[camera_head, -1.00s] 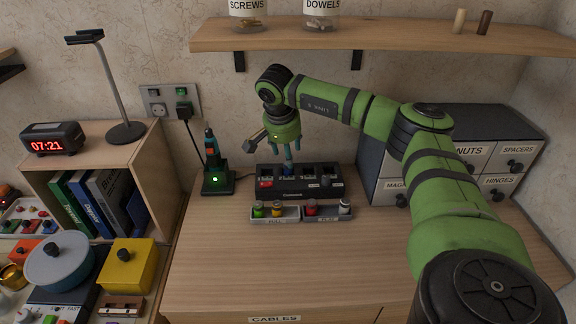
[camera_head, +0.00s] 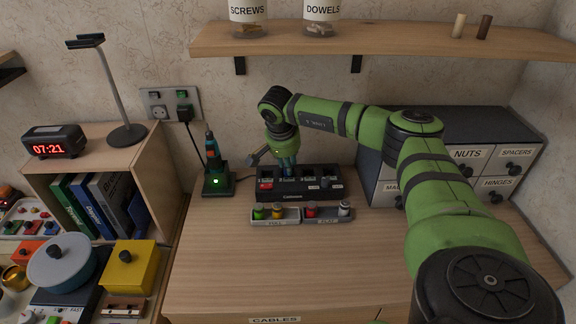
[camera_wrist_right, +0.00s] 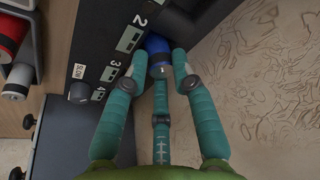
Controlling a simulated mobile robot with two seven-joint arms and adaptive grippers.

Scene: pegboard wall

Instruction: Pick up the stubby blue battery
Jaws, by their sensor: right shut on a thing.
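The stubby blue battery (camera_wrist_right: 156,44) stands at the black charger (camera_head: 310,197), close to the number 2 mark in the right wrist view. My right gripper (camera_head: 287,165) reaches down over the charger's back. In the right wrist view its teal fingers (camera_wrist_right: 161,64) are closed around the battery's near end. In the head view the fingers mostly hide the battery. I cannot tell how deep it sits in its bay. My left gripper is in neither view.
Two small trays (camera_head: 275,222) with several batteries stand in front of the charger. A teal screwdriver in a stand (camera_head: 216,180) is to the left, grey drawers (camera_head: 385,185) to the right. A shelf (camera_head: 400,42) hangs above. The front tabletop is clear.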

